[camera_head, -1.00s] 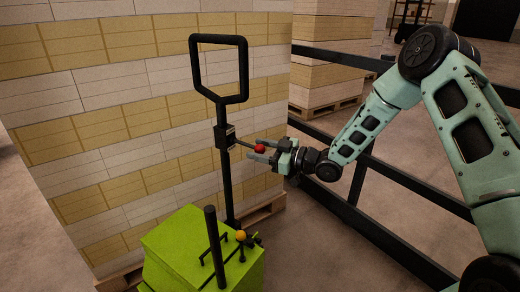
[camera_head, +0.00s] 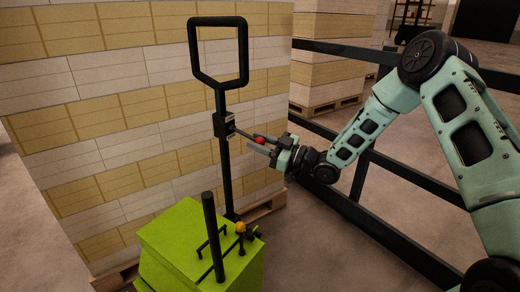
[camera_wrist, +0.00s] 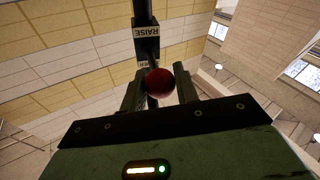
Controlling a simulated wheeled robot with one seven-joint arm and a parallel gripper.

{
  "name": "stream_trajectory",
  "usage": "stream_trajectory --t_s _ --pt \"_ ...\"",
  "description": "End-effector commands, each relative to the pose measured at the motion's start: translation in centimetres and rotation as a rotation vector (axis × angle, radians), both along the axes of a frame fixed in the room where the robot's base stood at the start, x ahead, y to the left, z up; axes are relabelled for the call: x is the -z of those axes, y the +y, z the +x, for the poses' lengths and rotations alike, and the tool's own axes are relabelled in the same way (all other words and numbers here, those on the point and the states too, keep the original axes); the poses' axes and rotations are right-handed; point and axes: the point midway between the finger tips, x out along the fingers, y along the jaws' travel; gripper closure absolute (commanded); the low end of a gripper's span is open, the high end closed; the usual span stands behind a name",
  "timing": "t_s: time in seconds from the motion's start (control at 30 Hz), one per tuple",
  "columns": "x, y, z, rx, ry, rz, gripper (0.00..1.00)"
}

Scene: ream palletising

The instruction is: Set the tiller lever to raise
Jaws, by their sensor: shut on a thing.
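The tiller (camera_head: 224,165) is a black upright post with a loop handle on top. A small black box (camera_head: 223,125) on it carries the lever (camera_head: 243,133), which points out to the right and ends in a red knob (camera_head: 260,140). My gripper (camera_head: 259,145) has its fingers on either side of the knob and is shut on it. In the wrist view the red knob (camera_wrist: 159,83) sits between the fingers. A RAISE label (camera_wrist: 146,30) shows upside down on the box beyond it. A lower label is mostly hidden behind the knob.
The green truck body (camera_head: 180,235) with a black post and an orange knob (camera_head: 240,227) stands below. A tall stack of reams (camera_head: 100,130) is behind the tiller. A black rail fence (camera_head: 345,205) runs behind my arm. Another stack on a pallet (camera_head: 325,107) is further back.

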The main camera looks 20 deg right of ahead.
Motion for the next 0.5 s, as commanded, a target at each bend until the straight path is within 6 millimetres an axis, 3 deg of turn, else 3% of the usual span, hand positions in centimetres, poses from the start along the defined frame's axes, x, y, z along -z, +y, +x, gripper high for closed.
stream_trajectory --t_s 0.03,0.1,0.5 --pt "1.1 0.1 0.1 0.0 -0.022 0.016 1.0" --pt "1.5 0.1 0.1 0.0 -0.046 0.035 1.0" --pt "2.4 0.4 0.5 0.001 -0.063 0.049 1.0"
